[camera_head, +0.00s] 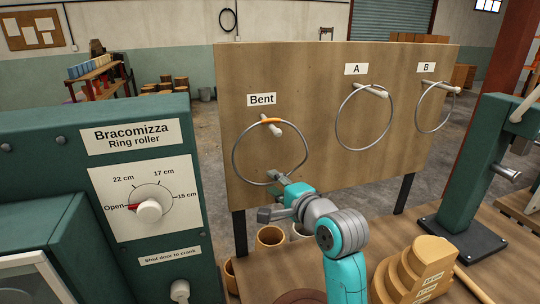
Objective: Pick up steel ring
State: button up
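Three thin steel rings hang on pegs on an upright wooden board. The ring under the "Bent" label (236,172) has an orange patch at its top, by the peg. The ring under "A" (337,125) and the ring under "B" (417,118) are plain grey. My gripper (267,197) is at the lower edge of the Bent ring, its fingers pointing left. Its two fingers look spread apart, one high and one low. The upper finger overlaps the ring's bottom in the picture; I cannot tell whether they touch. Nothing shows held between the fingers.
A green ring roller (75,160) with a dial set at "Open" fills the left. The wooden board (310,190) stands close behind my gripper. Stepped wooden discs (415,270) and a green post stand on the bench (500,265) at right. Drum shells (270,237) stand below the board.

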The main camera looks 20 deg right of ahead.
jog(key=shift+x, duration=0.75)
grip_shut()
jog(key=shift+r, duration=0.15)
